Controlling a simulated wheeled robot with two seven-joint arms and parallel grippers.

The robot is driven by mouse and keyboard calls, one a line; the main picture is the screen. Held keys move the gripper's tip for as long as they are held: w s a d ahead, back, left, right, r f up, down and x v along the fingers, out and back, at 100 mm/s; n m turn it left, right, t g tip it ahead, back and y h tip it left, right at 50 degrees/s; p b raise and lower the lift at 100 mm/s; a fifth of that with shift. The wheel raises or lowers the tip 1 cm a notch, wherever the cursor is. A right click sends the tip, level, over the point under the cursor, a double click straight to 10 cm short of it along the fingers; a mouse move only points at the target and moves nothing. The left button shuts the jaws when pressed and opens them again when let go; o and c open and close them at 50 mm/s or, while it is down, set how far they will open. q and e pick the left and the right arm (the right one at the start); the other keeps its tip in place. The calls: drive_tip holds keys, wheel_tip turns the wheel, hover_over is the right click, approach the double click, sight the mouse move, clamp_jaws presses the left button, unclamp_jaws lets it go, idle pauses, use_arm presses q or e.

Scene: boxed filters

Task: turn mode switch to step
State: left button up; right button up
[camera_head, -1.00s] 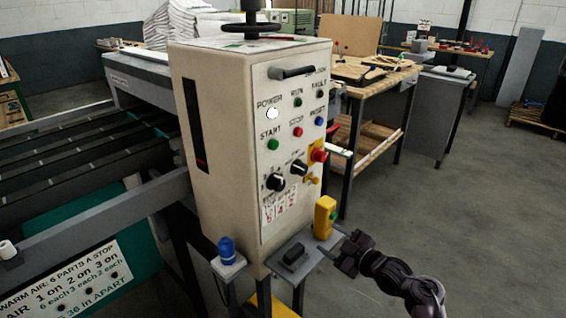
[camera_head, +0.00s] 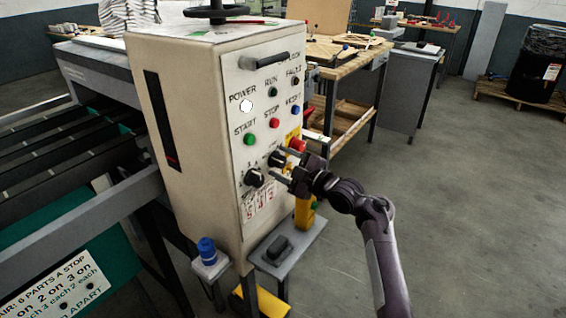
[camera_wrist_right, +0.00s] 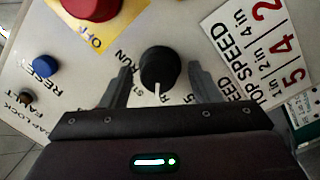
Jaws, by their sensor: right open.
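The mode switch (camera_wrist_right: 157,66) is a black round knob with a white pointer on the cream panel. In the wrist view it sits between the two fingers of my right gripper (camera_wrist_right: 160,73), with a gap on each side. Its pointer points down the picture toward the gripper body; a "RUN" label is at its upper left, and other lettering is partly hidden. In the head view my right gripper (camera_head: 279,164) is open at the mode switch (camera_head: 277,158), which it partly covers. My left gripper is not in view.
A red stop button (camera_head: 296,144) on a yellow plate is just above and right of the mode switch. Another black knob (camera_head: 254,177) is at the lower left. A yellow box (camera_head: 305,211) stands below my right gripper. The floor at right is open.

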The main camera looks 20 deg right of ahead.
drive_tip(key=c, duration=0.8)
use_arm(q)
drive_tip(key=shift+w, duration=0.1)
use_arm(e)
drive_tip(key=shift+c, duration=0.4)
drive_tip(key=shift+r, duration=0.1)
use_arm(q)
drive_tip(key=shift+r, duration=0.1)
